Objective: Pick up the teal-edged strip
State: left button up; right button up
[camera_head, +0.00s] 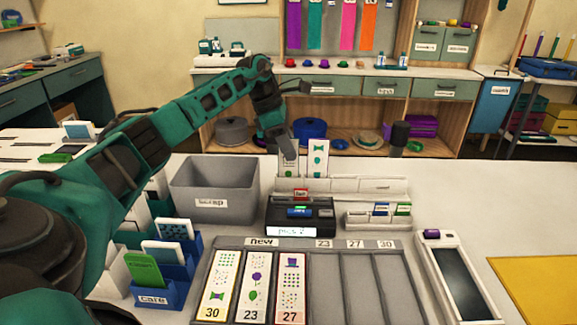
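A white strip with teal shapes (317,160) stands upright in the pale stepped rack (354,185) at the back of the table. A second upright strip (284,168) stands just left of it, mostly hidden by my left gripper (289,153). Teal edging is too small to make out on either. My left gripper hangs down in front of these strips; whether its fingers are open or touch a strip cannot be told. Three strips numbered 30 (220,285), 23 (255,287) and 27 (290,289) lie in the grey tray (341,243). My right gripper is out of view.
A grey bin (214,190) stands left of the rack. A black device (299,215) sits between rack and tray. Blue card holders (165,291) are at left, beneath my arm. A white scanner-like device (457,280) and yellow mat (540,285) are at right. The tray's right slots are empty.

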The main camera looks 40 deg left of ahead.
pick_arm(q)
grip_shut()
jog(key=shift+r, duration=0.1)
dwell(0.3)
notch_tip(320, 180, up, 20)
jog(key=p, duration=0.3)
dwell(0.5)
